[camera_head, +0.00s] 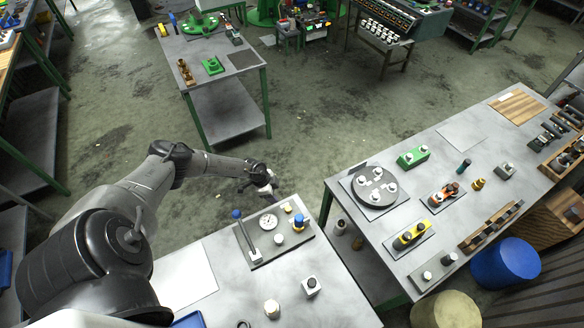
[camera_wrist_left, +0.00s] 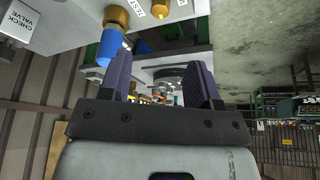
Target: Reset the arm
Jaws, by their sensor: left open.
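My left arm (camera_head: 190,158) comes in from the left and reaches across the back of the near bench. My left gripper (camera_head: 268,187) hangs just beyond the bench's far edge, over the floor, behind the test fixture (camera_head: 258,249). The left wrist view shows its two dark fingers (camera_wrist_left: 161,78) spread apart with nothing held between them. A blue-tipped brass fitting (camera_wrist_left: 110,45) shows beside the left finger in that view, apparently apart from it. My right gripper is in neither view.
The right bench (camera_head: 455,137) holds a round dark plate (camera_head: 375,185) and several parts.

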